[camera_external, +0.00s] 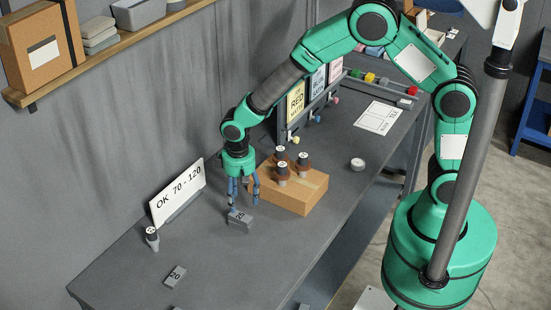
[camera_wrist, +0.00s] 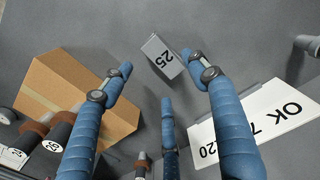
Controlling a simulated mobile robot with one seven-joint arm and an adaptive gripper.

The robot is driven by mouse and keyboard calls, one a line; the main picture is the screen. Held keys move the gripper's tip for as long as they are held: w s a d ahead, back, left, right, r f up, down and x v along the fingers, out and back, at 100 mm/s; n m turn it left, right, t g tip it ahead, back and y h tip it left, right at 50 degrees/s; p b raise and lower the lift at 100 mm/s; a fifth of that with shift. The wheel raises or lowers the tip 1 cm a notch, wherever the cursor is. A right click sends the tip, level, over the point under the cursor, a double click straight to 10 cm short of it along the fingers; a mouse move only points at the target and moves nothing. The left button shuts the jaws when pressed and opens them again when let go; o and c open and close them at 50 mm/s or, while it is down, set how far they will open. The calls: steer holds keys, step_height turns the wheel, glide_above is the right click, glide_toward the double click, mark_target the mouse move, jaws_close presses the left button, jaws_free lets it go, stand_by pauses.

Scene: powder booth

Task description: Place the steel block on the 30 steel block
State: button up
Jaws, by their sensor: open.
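A grey steel block marked 25 (camera_external: 240,219) lies on the bench below my gripper (camera_external: 243,204). In the wrist view the block (camera_wrist: 163,56) shows between and just beyond my spread fingers (camera_wrist: 157,66). My gripper is open and empty; whether a finger touches the block I cannot tell. Another steel block marked 20 (camera_external: 175,276) lies nearer the front left of the bench. No block with a readable 30 is in view; a dark piece at the bottom edge of the external view (camera_external: 176,308) is cut off, its mark unseen.
A white round item (camera_external: 357,164) lies farther right. The bench front is mostly clear.

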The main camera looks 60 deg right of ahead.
steer(key=shift+r, duration=3)
step_height(320, 180, up, 12)
steer(key=t, duration=0.1)
glide_above(242, 214)
steer(key=s+d, duration=0.4)
steer(key=d, duration=0.1)
steer(key=s+d+r+t, duration=0.2)
steer(key=s+d+r, duration=0.4)
steer(key=r, duration=0.3)
steer(key=s+d+r+t, duration=0.1)
steer(key=s+d+r, duration=0.3)
steer(key=s, duration=0.6)
steer(key=s+d+r+t, duration=0.1)
steer(key=s+d+r, duration=0.3)
steer(key=s, duration=0.6)
steer(key=shift+r+t, duration=0.2)
steer(key=shift+t, duration=0.1)
steer(key=shift+f, duration=0.15)
